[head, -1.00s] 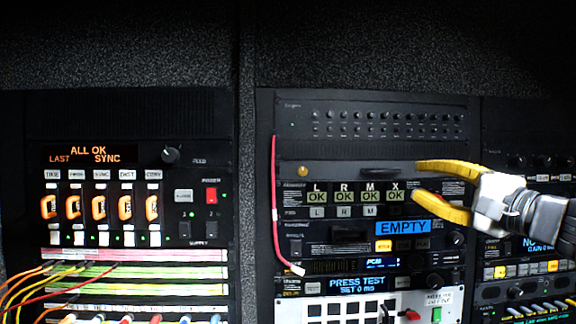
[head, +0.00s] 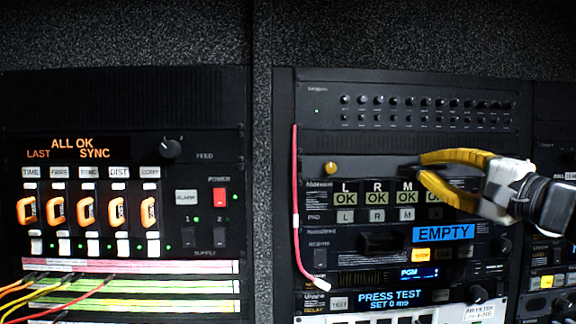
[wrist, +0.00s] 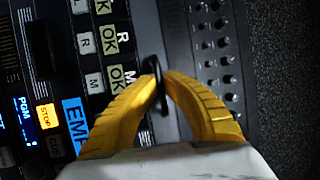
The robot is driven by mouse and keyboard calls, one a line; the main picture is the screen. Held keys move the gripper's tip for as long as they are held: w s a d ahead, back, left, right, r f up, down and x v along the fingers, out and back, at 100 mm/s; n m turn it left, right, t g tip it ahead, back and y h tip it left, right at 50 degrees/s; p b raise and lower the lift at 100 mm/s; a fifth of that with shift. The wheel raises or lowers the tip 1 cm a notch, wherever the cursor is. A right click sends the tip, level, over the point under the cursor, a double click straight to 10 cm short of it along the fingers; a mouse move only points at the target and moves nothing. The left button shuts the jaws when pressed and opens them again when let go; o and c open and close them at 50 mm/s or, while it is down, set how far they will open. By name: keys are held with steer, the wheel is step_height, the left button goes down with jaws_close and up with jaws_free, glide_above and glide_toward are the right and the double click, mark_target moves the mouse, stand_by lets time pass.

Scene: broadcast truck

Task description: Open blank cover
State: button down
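The blank cover (head: 365,165) is a plain dark strip in the right rack, between the panel with rows of small knobs and the OK display row. It looks closed and flush. A brass knob (head: 331,168) sits at its left end. A black handle (head: 408,168) stands out from it, partly hidden by my fingers. My gripper (head: 421,166) has two yellow fingers and comes from the right. In the wrist view the fingertips (wrist: 160,80) close in on the black handle (wrist: 156,92), one on each side, and seem to pinch it.
The OK displays (head: 376,197) and blue EMPTY screen (head: 443,233) are just below. A red cable (head: 296,200) hangs at the rack's left edge. The left rack holds orange switches (head: 87,211).

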steer(key=shift+r, duration=0.1)
stand_by(0.3)
steer(key=shift+r+m+g+h+p, duration=0.2)
steer(key=shift+m+g+h+p, duration=0.15)
steer(key=shift+p, duration=0.35)
steer(key=shift+s+r+m+g+h+p, duration=0.15)
steer(key=shift+r+m+g+h+p, duration=0.3)
steer(key=shift+g+p, duration=0.65)
steer(key=g+p, duration=0.1)
steer(key=g, duration=0.1)
steer(key=r+m+g+p, duration=0.1)
steer(key=g+p, duration=0.1)
steer(key=shift+s+r+h, duration=0.1)
steer(key=shift+h, duration=0.3)
steer(key=g, duration=0.1)
steer(key=m+g, duration=0.1)
steer(key=g, duration=0.1)
steer(key=shift+r+h+p, duration=0.3)
steer(key=shift+r, duration=0.1)
steer(key=shift+w+r+m+g, duration=0.2)
steer(key=shift+g, duration=0.65)
steer(key=shift+w+r+m+g, duration=0.15)
steer(key=shift+r+m+g, duration=0.05)
steer(key=shift+g, duration=0.6)
steer(key=c, duration=1.6)
jaws_free()
steer(key=shift+w, duration=0.1)
steer(key=shift+o, duration=0.2)
